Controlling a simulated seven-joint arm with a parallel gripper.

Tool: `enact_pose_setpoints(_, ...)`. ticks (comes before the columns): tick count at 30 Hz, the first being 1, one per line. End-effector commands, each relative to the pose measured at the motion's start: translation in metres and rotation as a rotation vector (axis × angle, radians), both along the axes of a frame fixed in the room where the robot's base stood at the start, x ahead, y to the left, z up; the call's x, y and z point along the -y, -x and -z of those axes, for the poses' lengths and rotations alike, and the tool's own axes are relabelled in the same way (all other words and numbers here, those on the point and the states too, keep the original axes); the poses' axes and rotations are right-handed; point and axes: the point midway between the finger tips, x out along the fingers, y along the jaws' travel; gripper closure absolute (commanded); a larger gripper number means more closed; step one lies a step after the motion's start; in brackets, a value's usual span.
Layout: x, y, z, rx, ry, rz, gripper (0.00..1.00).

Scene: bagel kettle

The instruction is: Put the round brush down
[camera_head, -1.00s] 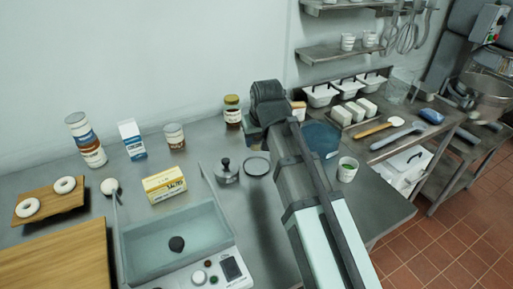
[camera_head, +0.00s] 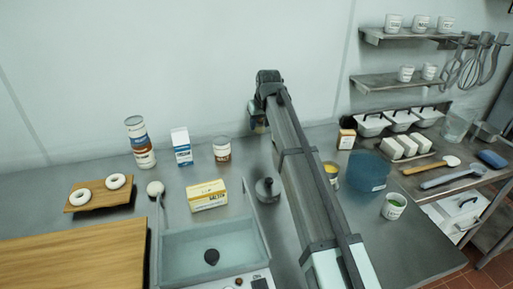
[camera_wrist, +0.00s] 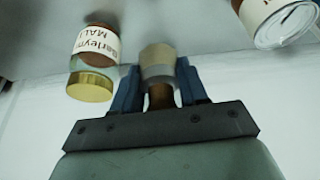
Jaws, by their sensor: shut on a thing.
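In the wrist view my gripper (camera_wrist: 160,92) is shut on the round brush (camera_wrist: 158,58). Its pale beige round end sticks out beyond the blue fingers, and a brown part shows between them. In the head view my arm reaches away toward the wall at the back of the steel counter (camera_head: 235,165). I cannot tell whether the brush touches the counter.
In the wrist view a gold-lidded Barley Malt jar (camera_wrist: 93,62) is close to the left of the fingers, and a labelled can (camera_wrist: 280,20) is at the upper right. In the head view a small jar (camera_head: 222,150), a yellow box (camera_head: 207,195) and a blue bowl (camera_head: 369,170) stand near the arm.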

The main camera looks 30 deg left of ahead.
Motion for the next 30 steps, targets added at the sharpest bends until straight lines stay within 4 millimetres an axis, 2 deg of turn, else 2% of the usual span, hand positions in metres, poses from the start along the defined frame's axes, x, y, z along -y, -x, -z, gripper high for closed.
enact_pose_setpoints(1, -0.012, -0.013, -0.005, 0.0, 0.0, -0.021, 0.88)
enact_pose_setpoints(4, -0.022, -0.019, -0.009, -0.001, -0.001, -0.073, 0.88)
enact_pose_setpoints(11, -0.023, -0.017, -0.007, -0.001, 0.0, -0.164, 0.88)
enact_pose_setpoints(14, -0.022, -0.017, 0.002, -0.002, 0.001, -0.169, 0.88)
enact_pose_setpoints(22, -0.022, -0.017, 0.044, -0.002, 0.001, -0.168, 0.88)
enact_pose_setpoints(30, -0.022, -0.017, 0.064, -0.001, 0.0, -0.168, 0.88)
